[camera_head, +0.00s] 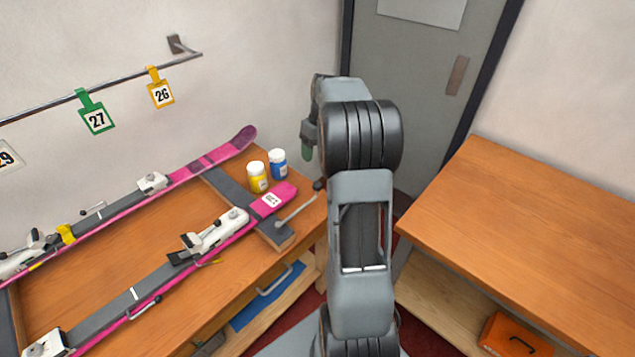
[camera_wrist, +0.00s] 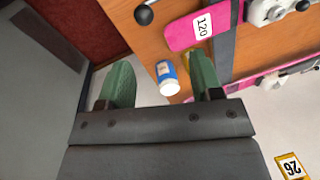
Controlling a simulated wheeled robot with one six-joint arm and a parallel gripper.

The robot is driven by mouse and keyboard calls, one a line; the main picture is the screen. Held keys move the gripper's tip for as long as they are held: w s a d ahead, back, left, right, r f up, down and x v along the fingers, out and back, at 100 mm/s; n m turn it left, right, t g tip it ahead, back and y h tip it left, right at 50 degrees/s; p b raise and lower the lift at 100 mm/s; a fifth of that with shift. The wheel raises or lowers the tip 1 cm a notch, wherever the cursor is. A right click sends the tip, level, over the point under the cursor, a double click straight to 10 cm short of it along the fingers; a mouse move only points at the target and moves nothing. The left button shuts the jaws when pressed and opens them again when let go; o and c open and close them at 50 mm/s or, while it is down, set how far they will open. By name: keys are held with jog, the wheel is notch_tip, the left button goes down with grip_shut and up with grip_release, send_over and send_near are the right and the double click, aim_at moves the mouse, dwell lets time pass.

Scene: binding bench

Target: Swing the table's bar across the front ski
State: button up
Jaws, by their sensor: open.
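The front ski (camera_head: 150,280), grey and pink with a tag reading 120, lies on the wooden table (camera_head: 165,320) over a dark support (camera_head: 270,230). Its pink end also shows in the wrist view (camera_wrist: 182,36). The bar (camera_head: 297,208) is a thin metal rod with a dark round knob (camera_head: 319,185). It slants beside the ski's pink end, not across it, near the table's right edge. The knob shows at the top of the wrist view (camera_wrist: 144,14). My gripper (camera_wrist: 161,78), with green fingers, is open and empty, above and apart from the knob. My arm hides most of it in the head view.
A yellow jar (camera_head: 257,178) and a blue jar (camera_head: 278,164) stand behind the ski's end. The rear ski (camera_head: 110,205) lies along the wall, below a rail with number tags (camera_head: 96,118). Another bench (camera_head: 530,220) stands right, with a gap between.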

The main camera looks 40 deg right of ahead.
aim_at(317, 185)
notch_tip(317, 185, down, 15)
jog(key=shift+w+d+r+p, duration=0.15)
jog(key=shift+p, duration=0.9)
grip_shut()
